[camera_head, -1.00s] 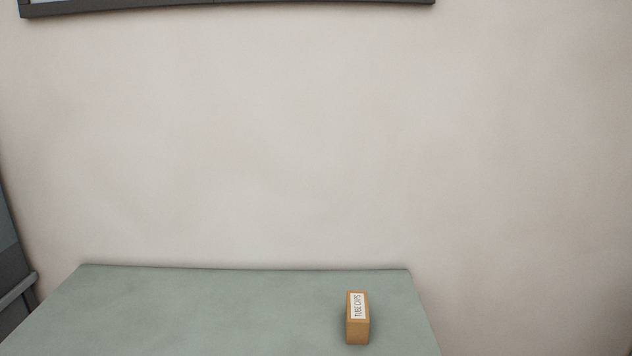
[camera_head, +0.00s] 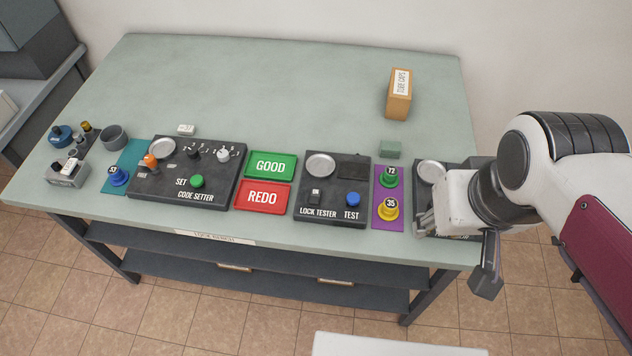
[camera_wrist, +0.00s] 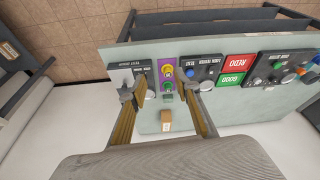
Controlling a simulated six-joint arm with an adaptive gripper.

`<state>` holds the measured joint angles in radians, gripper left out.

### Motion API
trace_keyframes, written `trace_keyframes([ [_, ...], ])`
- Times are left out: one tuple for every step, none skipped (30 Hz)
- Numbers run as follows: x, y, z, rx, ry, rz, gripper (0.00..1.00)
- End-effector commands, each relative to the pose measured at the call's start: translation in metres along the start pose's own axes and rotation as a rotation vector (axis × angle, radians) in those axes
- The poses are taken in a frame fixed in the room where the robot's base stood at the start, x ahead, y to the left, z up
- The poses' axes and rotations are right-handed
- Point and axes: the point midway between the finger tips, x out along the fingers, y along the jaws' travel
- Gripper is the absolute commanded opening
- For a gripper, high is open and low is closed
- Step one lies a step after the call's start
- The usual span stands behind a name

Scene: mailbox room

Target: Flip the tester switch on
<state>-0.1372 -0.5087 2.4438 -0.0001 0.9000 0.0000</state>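The lock tester (camera_head: 333,217) is a black panel right of the middle of the green table. It has a round silver plate (camera_head: 320,164), a small rocker switch (camera_head: 315,196) at its lower left and a blue TEST button (camera_head: 352,199). The switch's position is too small to tell. My gripper (camera_head: 426,221) is at the table's right end, over another dark panel (camera_head: 432,172), to the right of the tester. In the wrist view my gripper (camera_wrist: 165,92) has its two fingers wide apart with nothing between them. The tester (camera_wrist: 200,70) shows there upside down, beside one finger.
A purple mat (camera_head: 388,224) with green and yellow numbered pieces lies between tester and gripper. GOOD (camera_head: 271,165) and REDO (camera_head: 263,197) trays and the code setter (camera_head: 150,190) are left.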

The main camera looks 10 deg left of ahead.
Motion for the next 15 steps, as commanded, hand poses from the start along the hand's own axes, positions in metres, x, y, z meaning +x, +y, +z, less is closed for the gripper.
trace_keyframes([
  [0.005, -0.004, -0.004, -0.014, -0.02, -0.004, 0.32],
  [0.007, -0.006, -0.006, -0.021, -0.03, -0.006, 0.32],
  [0.009, -0.009, -0.01, -0.029, -0.042, -0.009, 0.32],
  [0.012, -0.011, -0.012, -0.036, -0.052, -0.011, 0.32],
  [0.014, -0.013, -0.015, -0.041, -0.06, -0.013, 0.32],
  [0.017, -0.015, -0.018, -0.048, -0.071, -0.015, 0.32],
  [0.019, -0.018, -0.021, -0.054, -0.08, -0.017, 0.32],
  [0.022, -0.02, -0.023, -0.059, -0.089, -0.018, 0.32],
  [0.025, -0.023, -0.027, -0.065, -0.1, -0.02, 0.32],
  [0.027, -0.025, -0.029, -0.069, -0.108, -0.021, 0.32],
  [0.03, -0.028, -0.032, -0.074, -0.116, -0.022, 0.32],
  [0.033, -0.031, -0.035, -0.079, -0.127, -0.024, 0.32],
  [0.036, -0.033, -0.038, -0.082, -0.134, -0.025, 0.32],
  [0.039, -0.036, -0.04, -0.085, -0.143, -0.025, 0.32],
  [0.042, -0.039, -0.044, -0.089, -0.153, -0.027, 0.32],
])
